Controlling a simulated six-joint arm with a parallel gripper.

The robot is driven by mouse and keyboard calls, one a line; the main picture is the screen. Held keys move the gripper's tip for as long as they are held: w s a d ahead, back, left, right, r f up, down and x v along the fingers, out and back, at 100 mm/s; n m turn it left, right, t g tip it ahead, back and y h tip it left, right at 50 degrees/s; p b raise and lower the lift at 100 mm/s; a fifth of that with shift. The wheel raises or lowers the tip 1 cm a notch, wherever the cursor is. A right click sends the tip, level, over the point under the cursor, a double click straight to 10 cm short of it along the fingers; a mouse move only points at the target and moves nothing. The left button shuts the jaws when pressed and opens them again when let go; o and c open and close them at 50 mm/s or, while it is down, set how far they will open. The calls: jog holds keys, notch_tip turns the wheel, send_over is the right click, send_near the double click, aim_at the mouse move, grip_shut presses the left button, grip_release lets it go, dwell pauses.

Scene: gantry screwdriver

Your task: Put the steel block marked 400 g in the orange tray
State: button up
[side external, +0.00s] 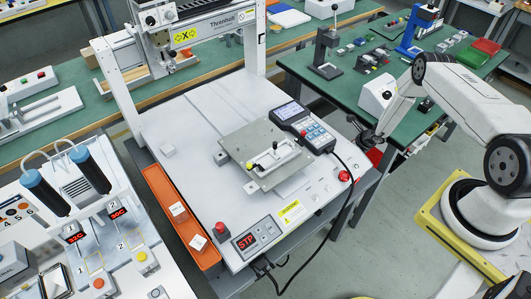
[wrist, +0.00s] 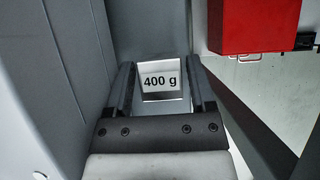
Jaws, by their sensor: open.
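The steel block marked 400 g (wrist: 163,79) shows in the wrist view, its label facing the camera. It sits between the two dark fingers of my gripper (wrist: 161,64), which are open around it; I cannot tell whether either finger touches it. In the side view my gripper (side external: 368,137) is low at the near edge of the green table, right of the gantry machine, and I cannot make out the block there. The orange tray (side external: 157,184) lies along the left side of the gantry machine. It holds two small labelled blocks (side external: 179,211) (side external: 198,243); their marks are unreadable.
A handheld control pendant (side external: 304,125) with a black cable and a fixture plate (side external: 265,155) lie between my gripper and the tray. A red box (wrist: 248,26) is close by at upper right in the wrist view.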

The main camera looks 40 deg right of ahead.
dwell(0.4)
grip_shut()
jog(key=shift+r, duration=0.15)
jog(key=shift+w+d+r, duration=0.1)
jog(key=shift+r, duration=0.2)
notch_tip(320, 180, up, 17)
jog(key=shift+r, duration=0.15)
dwell(0.8)
dwell(0.5)
